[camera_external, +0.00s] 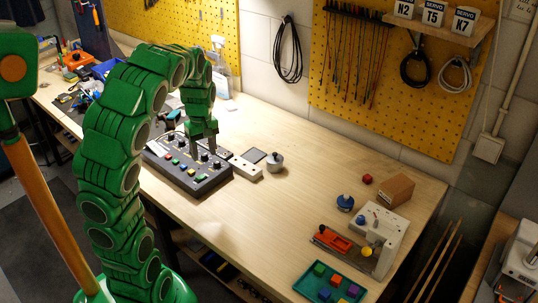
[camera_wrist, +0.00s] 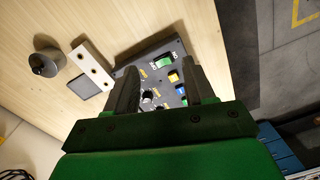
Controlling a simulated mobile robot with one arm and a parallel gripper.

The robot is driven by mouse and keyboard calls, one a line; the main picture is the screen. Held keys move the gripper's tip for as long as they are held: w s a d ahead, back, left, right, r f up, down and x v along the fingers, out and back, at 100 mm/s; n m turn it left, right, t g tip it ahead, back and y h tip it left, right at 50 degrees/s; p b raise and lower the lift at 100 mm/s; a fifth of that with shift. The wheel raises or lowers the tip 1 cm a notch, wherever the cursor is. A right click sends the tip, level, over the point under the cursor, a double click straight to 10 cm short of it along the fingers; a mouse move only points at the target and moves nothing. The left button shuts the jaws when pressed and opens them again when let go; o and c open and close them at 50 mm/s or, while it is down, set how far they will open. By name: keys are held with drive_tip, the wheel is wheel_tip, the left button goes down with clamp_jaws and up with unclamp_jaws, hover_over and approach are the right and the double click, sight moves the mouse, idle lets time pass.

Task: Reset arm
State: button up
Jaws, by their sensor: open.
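My green arm rises at the left of the external view and bends over the bench. My gripper (camera_external: 204,136) points down just above a dark control panel (camera_external: 192,182) with coloured buttons and knobs. In the wrist view the two dark fingers of my gripper (camera_wrist: 166,80) stand apart, with the panel (camera_wrist: 152,52) showing between and beyond them. Nothing is held between the fingers. I cannot tell whether a fingertip touches the panel.
A pale block (camera_external: 246,166) and a grey knob (camera_external: 274,162) lie right of the panel. A spray bottle (camera_external: 221,80) stands behind. At the right are a wooden block (camera_external: 391,190), a white fixture (camera_external: 390,220) and a green tray (camera_external: 308,289) with coloured cubes. The bench's middle is clear.

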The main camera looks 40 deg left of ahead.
drive_tip(key=s+d+m, duration=0.7)
drive_tip(key=s, duration=0.4)
drive_tip(key=s+d+f+m+g, duration=0.1)
drive_tip(key=s+d+m, duration=0.6)
drive_tip(key=s, duration=0.3)
drive_tip(key=shift+s+m, duration=0.3)
drive_tip(key=shift+s, duration=0.05)
drive_tip(key=shift+o, duration=0.3)
